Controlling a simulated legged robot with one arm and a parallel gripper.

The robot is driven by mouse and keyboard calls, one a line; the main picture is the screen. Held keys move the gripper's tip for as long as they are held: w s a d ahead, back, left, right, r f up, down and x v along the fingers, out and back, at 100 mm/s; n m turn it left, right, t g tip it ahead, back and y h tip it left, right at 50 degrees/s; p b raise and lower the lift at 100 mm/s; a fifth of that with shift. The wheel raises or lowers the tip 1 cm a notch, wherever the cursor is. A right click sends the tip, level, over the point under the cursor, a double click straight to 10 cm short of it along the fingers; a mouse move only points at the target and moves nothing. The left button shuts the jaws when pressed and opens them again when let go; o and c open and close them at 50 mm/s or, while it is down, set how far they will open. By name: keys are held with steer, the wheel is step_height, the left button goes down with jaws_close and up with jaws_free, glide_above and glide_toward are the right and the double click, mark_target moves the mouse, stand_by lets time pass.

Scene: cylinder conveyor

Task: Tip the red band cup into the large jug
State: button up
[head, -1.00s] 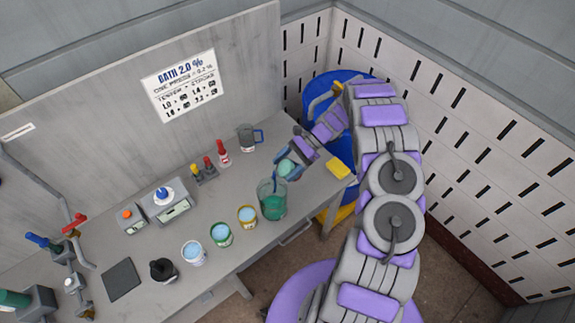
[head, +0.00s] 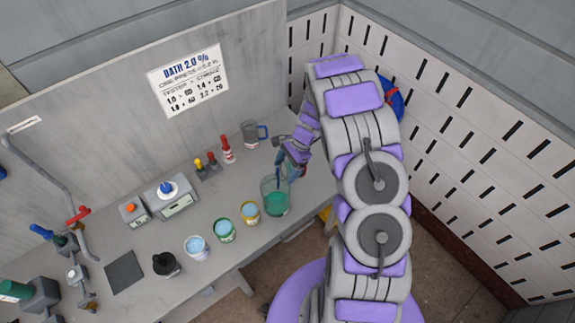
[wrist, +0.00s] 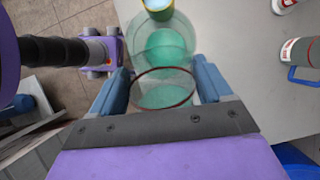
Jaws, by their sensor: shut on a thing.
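The red band cup (wrist: 163,98) is clear with a dark red rim. It sits between the two blue fingers of my gripper (wrist: 161,82) in the wrist view, with green showing in or through it. The large jug (head: 275,199) is clear glass with green liquid and stands on the bench. In the wrist view the jug (wrist: 164,42) is just beyond the cup, and their outlines overlap. In the head view my gripper (head: 285,172) is at the jug's upper edge. The cup is hard to make out there, and its exact tilt and any contact with the jug cannot be told.
Yellow (head: 250,214), green (head: 224,231) and white (head: 196,249) banded cups stand in a row left of the jug. A grey jug with a blue handle (head: 250,135) and a red-topped bottle (head: 227,151) stand behind. Grey wall panels close the back and right.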

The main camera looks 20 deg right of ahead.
steer(key=shift+a+f+h, duration=0.3)
steer(key=shift+f+h, duration=0.05)
steer(key=shift+h, duration=0.35)
steer(key=shift+s+a+r+t+h+p, duration=0.15)
steer(key=shift+a+r+h+p, duration=0.1)
steer(key=shift+h+p, duration=0.2)
steer(key=shift+w+a+r+t+h+p, duration=0.15)
steer(key=shift+a+h+p, duration=0.15)
steer(key=shift+h, duration=0.25)
steer(key=shift+s+a+h+p, duration=0.2)
steer(key=shift+a+h+p, duration=0.2)
steer(key=shift+h, duration=0.4)
steer(key=shift+d, duration=0.15)
steer(key=shift+w+d+f+y+b, duration=0.1)
steer(key=shift+d+f+y+b, duration=0.1)
steer(key=shift+y+b, duration=0.3)
steer(key=shift+w+d+f+y+b, duration=0.1)
steer(key=shift+d+y+b, duration=0.15)
steer(key=shift+y, duration=0.35)
steer(key=shift+d+y+b, duration=0.3)
steer(key=shift+y+b, duration=0.1)
steer(key=shift+y, duration=0.3)
steer(key=shift+d+r, duration=0.15)
steer(key=shift+d, duration=0.1)
steer(key=shift+a+y, duration=0.1)
steer(key=shift+y, duration=0.2)
